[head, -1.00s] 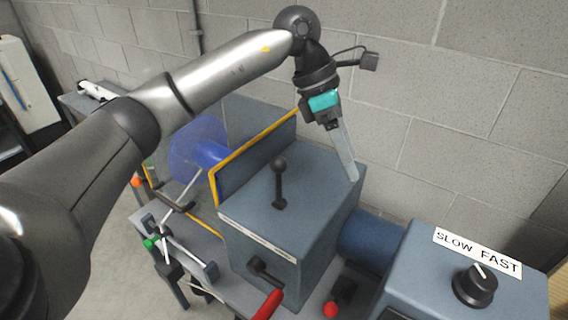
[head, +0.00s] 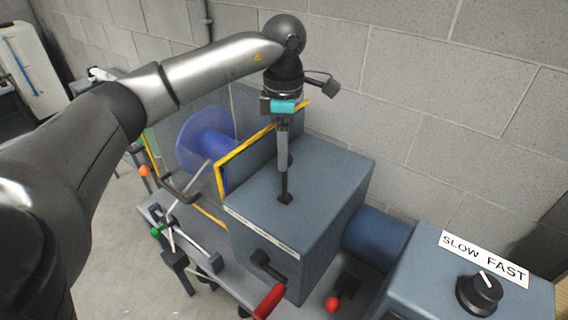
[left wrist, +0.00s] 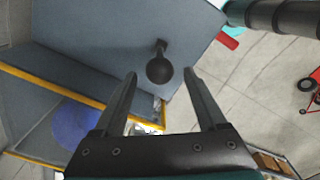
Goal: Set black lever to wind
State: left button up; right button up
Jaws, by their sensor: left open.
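The black lever (head: 285,189) stands on top of the blue-grey gearbox housing (head: 325,185). In the head view my left gripper hides its upper part and knob. In the left wrist view the lever's round knob (left wrist: 160,71) shows near the fingertips, between their lines and a little beyond them. My left gripper (head: 283,168) points down at the lever and is open; its two fingers (left wrist: 160,74) are apart with nothing between them that I can see gripped. My right gripper is in neither view. I see no wind label on the housing.
A yellow-edged guard (head: 219,178) with a blue spool (head: 205,140) stands left of the housing. A red-handled crank (head: 269,302) is on its front. A box with a SLOW FAST knob (head: 480,293) stands at right. A block wall is behind.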

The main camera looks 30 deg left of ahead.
aim_at(285, 179)
pick_arm(q)
jog(key=shift+f+p, duration=0.35)
jog(key=shift+f, duration=2.3)
grip_shut()
